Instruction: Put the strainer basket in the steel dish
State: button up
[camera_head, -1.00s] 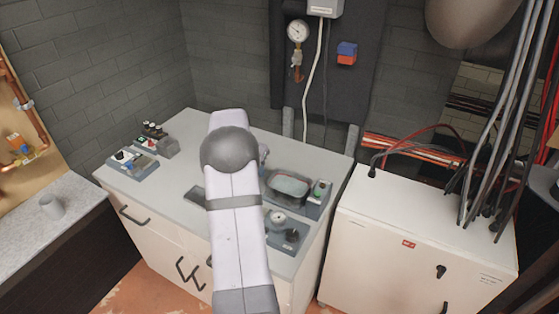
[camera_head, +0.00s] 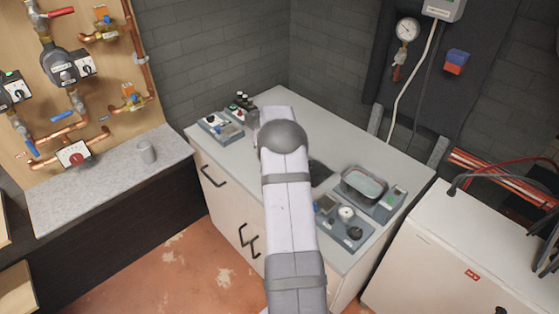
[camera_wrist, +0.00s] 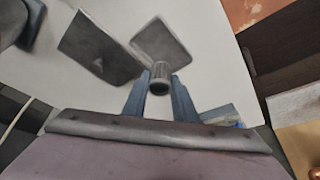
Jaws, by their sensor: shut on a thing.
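In the wrist view my gripper (camera_wrist: 160,84) is shut on the strainer basket (camera_wrist: 159,70), a small grey cylinder held between the two blue fingers. Beyond it on the pale worktop, a light grey square plate-like thing (camera_wrist: 163,40) looks like the steel dish. The basket overlaps the near edge of this dish in the picture; its height above the worktop is hard to tell. In the head view my own arm hides the gripper, the basket and the dish.
A dark flat plate (camera_wrist: 98,55) lies beside the dish; it also shows in the head view (camera_head: 320,172). A basin unit (camera_head: 365,186) and gauge unit (camera_head: 345,222) stand right of my arm. Small devices (camera_head: 220,127) stand at the left.

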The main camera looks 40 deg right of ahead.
jog(key=shift+d+n, duration=0.1)
jog(key=shift+n, duration=0.2)
jog(key=shift+f+b, duration=0.95)
jog(key=shift+f, duration=0.8)
jog(key=shift+f+b, duration=0.8)
jog(key=shift+f, duration=0.3)
jog(key=o, duration=1.1)
jog(key=shift+b+v, duration=1.35)
jog(key=shift+v, duration=2.35)
